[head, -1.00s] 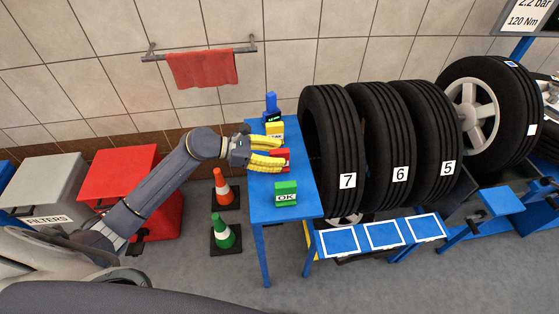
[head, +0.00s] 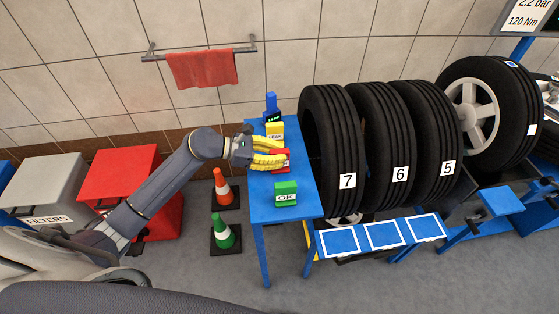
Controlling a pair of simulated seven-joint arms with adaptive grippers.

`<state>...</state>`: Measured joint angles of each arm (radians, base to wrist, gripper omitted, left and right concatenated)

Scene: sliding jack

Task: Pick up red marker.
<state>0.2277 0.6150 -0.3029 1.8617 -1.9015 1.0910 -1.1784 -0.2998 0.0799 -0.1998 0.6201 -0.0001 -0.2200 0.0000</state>
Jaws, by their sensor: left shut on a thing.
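The red marker (head: 281,166) is a small block on the blue table (head: 262,207), between a yellow marker and a green one. My left gripper (head: 270,153) has yellow fingers and reaches in from the left at the red marker. Its fingers are shut on the red marker and cover part of it. I cannot tell whether the marker touches the table top. My right gripper is not in view.
A yellow marker (head: 273,131) stands behind and a green OK marker (head: 286,193) in front. A blue device (head: 271,108) is at the table's far end. Tires (head: 333,150) stand close on the right. Cones (head: 222,231) are on the floor.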

